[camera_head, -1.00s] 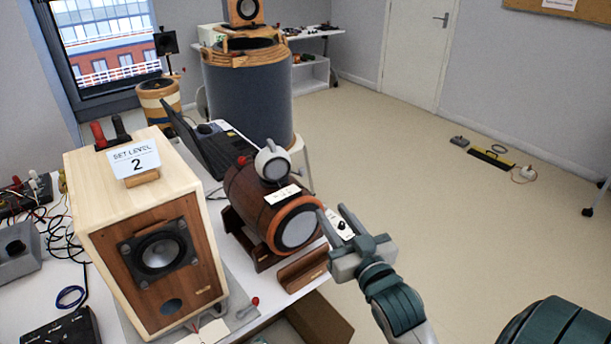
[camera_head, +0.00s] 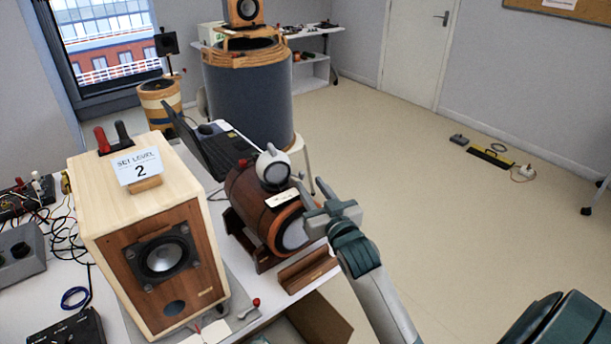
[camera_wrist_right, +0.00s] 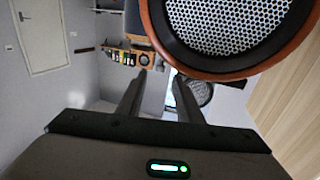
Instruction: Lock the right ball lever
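A small lever with a red ball (camera_head: 256,302) is on the table at the front right foot of the box speaker. A second red ball (camera_head: 242,163) shows at the barrel speaker's top. I cannot tell which is the right ball lever. My right gripper (camera_head: 311,190) is in front of the barrel's round grille, fingers apart and empty. The grille (camera_wrist_right: 230,25) fills the top of the right wrist view. My left gripper is out of view.
The box speaker (camera_head: 165,255) carries a card reading "SET LEVEL 2", with red and black handles behind it. A laptop (camera_head: 205,150) is behind the barrel. A wooden block (camera_head: 307,270) lies in front.

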